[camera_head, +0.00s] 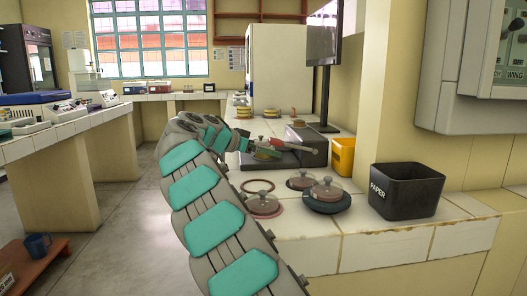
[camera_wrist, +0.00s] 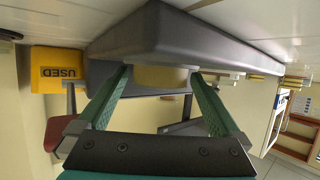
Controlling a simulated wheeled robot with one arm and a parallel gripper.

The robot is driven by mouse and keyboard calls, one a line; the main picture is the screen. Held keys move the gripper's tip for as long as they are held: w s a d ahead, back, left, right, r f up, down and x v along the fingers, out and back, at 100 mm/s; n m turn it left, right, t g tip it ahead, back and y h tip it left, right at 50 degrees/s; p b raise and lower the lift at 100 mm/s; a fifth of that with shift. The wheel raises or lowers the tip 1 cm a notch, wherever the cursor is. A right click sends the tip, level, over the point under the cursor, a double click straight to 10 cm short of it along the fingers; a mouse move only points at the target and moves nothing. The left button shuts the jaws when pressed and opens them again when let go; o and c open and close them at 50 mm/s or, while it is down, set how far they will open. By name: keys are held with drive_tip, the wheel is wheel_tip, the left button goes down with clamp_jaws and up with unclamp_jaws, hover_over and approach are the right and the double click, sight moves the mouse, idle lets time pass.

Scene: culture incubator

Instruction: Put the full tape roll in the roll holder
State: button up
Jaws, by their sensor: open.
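My gripper (camera_head: 268,141) is at the end of my arm, over the low part of a grey device (camera_head: 308,143) on the white tiled counter. In the wrist view, the green fingers of my gripper (camera_wrist: 160,76) are spread apart. A tan roll-like thing (camera_wrist: 161,78) shows between them, partly hidden by the grey body (camera_wrist: 175,35); I cannot tell whether the fingers touch it. In the head view, a small tan thing (camera_head: 267,154) shows under my gripper. The grey device may be the roll holder. Which roll is the full one is not clear.
Tan rolls or discs (camera_head: 243,112) stand farther back on the counter. A black PAPER bin (camera_head: 406,191) and yellow bin (camera_head: 343,156) stand right.

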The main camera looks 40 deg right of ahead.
drive_tip(key=v, duration=1.2)
drive_tip(key=shift+s+b, duration=0.1)
drive_tip(key=shift+b, duration=0.3)
drive_tip(key=shift+c, duration=0.4)
